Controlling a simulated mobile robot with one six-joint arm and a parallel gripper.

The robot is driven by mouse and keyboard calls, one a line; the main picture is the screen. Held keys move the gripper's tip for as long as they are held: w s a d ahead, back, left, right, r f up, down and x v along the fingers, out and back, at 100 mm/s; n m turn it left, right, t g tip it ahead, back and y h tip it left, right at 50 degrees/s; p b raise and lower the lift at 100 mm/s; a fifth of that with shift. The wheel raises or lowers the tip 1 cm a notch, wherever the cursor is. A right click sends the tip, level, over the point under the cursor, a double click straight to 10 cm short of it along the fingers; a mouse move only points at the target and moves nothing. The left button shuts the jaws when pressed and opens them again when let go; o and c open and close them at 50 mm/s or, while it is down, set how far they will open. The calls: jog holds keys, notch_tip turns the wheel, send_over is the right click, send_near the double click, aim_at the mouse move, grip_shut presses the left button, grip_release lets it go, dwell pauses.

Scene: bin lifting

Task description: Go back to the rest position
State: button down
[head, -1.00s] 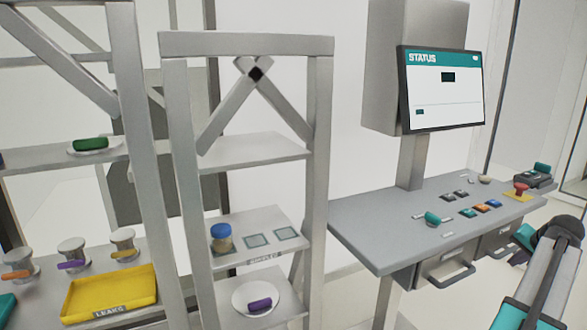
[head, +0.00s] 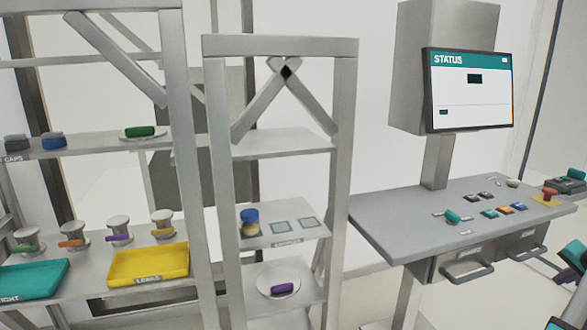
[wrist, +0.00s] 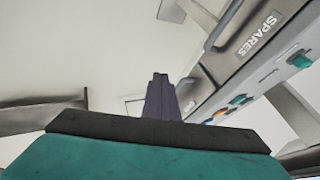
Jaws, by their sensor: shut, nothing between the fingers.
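My gripper (wrist: 160,85) shows in the wrist view as a dark pair of fingers pressed together, with nothing between them. It is beyond a dark edge and a teal part of my own arm. The grey console drawer labelled SPARES (wrist: 260,35) lies to its right in that view, apart from the fingers. In the head view only pieces of my arm show at the lower right edge, beside the console (head: 440,215). The fingers are not clear there.
A shelf rack (head: 340,150) holds a blue-lidded jar (head: 249,222) and a plate with a purple piece (head: 283,288). The left rack carries a yellow tray (head: 149,265), a teal tray (head: 32,279) and several capped fittings. A status screen (head: 470,90) stands above the console.

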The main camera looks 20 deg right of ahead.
jog(key=w+a+f+n+g+y, duration=0.1)
jog(key=w+a+f+n+y, duration=0.3)
jog(key=w+a+f, duration=1.4)
jog(key=w+a+f+n+g+y, duration=0.1)
jog(key=w+a+f+n, duration=0.15)
jog(key=a+f, duration=0.7)
jog(key=w+a+f+n+g+y, duration=0.1)
jog(key=w+a+f, duration=0.35)
jog(key=a, duration=0.75)
jog(key=s+a+f+n+g, duration=0.1)
jog(key=s+a+f, duration=0.1)
jog(key=a+f, duration=0.45)
jog(key=s+a+f+n+g+y, duration=0.1)
jog(key=s+a+f+n+g, duration=0.15)
jog(key=a, duration=0.65)
jog(key=s+a+f+n+g, duration=0.1)
jog(key=s+a+f, duration=0.1)
jog(key=a+f, duration=0.45)
jog(key=s+a+f+n+g+h, duration=0.1)
jog(key=s+a+f+n, duration=0.1)
jog(key=s+a, duration=0.6)
jog(key=s+a+f+n+g+h, duration=0.1)
jog(key=s+a+f+n+g, duration=0.1)
jog(key=s+a, duration=0.7)
notch_tip(320, 180, down, 2)
jog(key=shift+s+f+n, duration=0.1)
jog(key=shift+s+n, duration=0.7)
jog(key=shift+s, duration=0.1)
jog(key=shift+d+g, duration=0.1)
jog(key=shift+g, duration=0.15)
